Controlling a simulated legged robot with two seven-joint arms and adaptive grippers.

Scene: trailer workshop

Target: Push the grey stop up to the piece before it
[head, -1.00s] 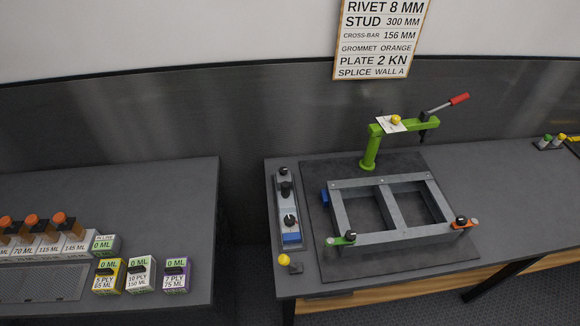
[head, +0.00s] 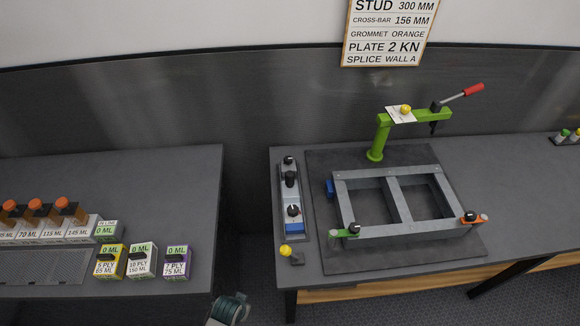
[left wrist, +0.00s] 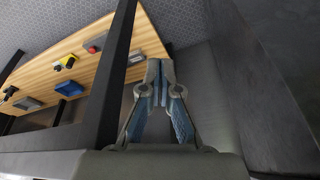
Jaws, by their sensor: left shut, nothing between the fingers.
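A grey rail (head: 291,195) with black knobs and a blue block (head: 294,227) lies along the left side of the right-hand bench. A small dark grey block (head: 297,259) with a yellow ball (head: 285,250) beside it sits near the bench's front left corner. I cannot tell for sure which grey part is the stop. A grey metal frame (head: 402,231) lies on a dark mat. My left gripper (left wrist: 160,66) is shut and empty in the left wrist view; part of my left arm shows at the head view's bottom edge, below the benches' tops. My right gripper is not in view.
A green clamp post (head: 378,140) with a red-handled lever stands behind the frame. Green and orange clamps (head: 472,218) sit at the frame's front corners. A left bench holds several labelled boxes (head: 142,262). A gap separates the benches. A wooden shelf (left wrist: 80,65) lies under a bench.

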